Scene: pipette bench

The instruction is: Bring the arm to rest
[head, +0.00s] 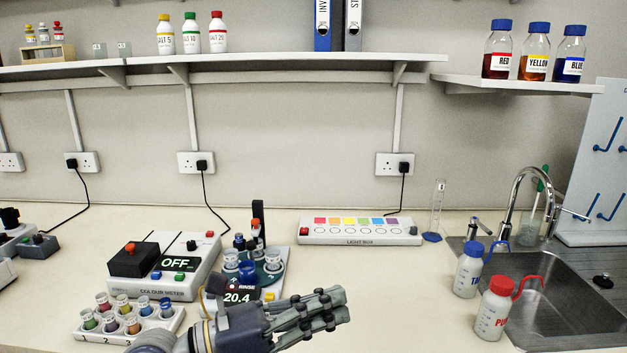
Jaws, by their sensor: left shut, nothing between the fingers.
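My left gripper (336,306) is in the lower middle of the head view, its arm coming in from the bottom left. Its dark grey fingers are together, point right and hold nothing. It is over the front of the bench (400,290), in front of the dispenser with the display reading 20.4 (240,297), and covers part of it. I cannot tell whether it touches the dispenser. My right gripper is not in view.
The colour meter (160,264) reads OFF, with a vial rack (124,322) before it. The light box (360,231) is behind the gripper. Wash bottles, one blue-capped (468,272) and one red-capped (494,308), stand by the sink (555,300). The bench right of the gripper is clear.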

